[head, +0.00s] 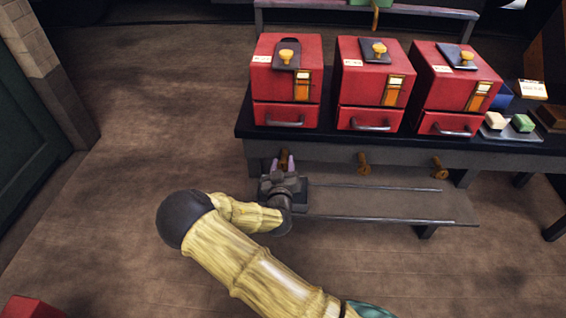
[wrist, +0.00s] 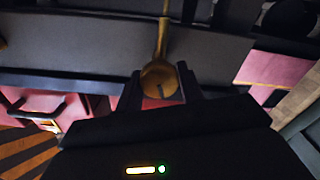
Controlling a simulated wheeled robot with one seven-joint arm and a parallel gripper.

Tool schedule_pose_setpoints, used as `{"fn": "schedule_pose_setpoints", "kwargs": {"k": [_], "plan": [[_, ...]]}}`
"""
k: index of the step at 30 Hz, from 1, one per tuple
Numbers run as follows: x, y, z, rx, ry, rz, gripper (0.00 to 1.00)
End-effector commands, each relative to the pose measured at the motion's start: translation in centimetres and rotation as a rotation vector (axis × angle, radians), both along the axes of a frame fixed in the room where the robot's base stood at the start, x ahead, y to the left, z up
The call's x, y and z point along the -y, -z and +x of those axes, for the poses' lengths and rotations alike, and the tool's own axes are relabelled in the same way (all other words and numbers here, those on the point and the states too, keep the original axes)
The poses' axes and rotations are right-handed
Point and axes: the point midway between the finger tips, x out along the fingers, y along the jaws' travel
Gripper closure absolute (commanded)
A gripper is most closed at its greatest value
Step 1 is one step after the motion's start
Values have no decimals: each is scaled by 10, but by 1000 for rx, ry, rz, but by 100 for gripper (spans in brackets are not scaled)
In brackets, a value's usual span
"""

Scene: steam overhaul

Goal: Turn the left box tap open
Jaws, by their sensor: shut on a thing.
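Three red boxes stand in a row on the dark bench, and the left box (head: 286,85) has a yellow knob on its lid. The left box tap (head: 284,155) is a small brown-gold tap on the bench front below that box. My gripper (head: 283,164) reaches it from the front, with one finger on each side. In the wrist view my gripper (wrist: 160,92) is shut on the rounded end of the tap (wrist: 160,75), whose narrow stem runs upward in the picture. The fingers partly hide the tap. How far it is turned is hard to tell.
The middle tap (head: 364,163) and right tap (head: 439,167) hang below the middle box (head: 370,83) and right box (head: 455,88). A low grey shelf (head: 380,204) runs under them, close beside my gripper.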

Motion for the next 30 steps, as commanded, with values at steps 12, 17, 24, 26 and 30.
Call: {"fn": "schedule_pose_setpoints", "kwargs": {"k": [12,17,24,26,30], "plan": [[-2,-2,1,-10,-1,-394,85],[-2,-2,1,-14,-1,-545,85],[-3,0,1,-22,-2,-774,85],[-3,0,2,-23,-1,-831,85],[-4,1,1,-27,-1,-958,85]]}}
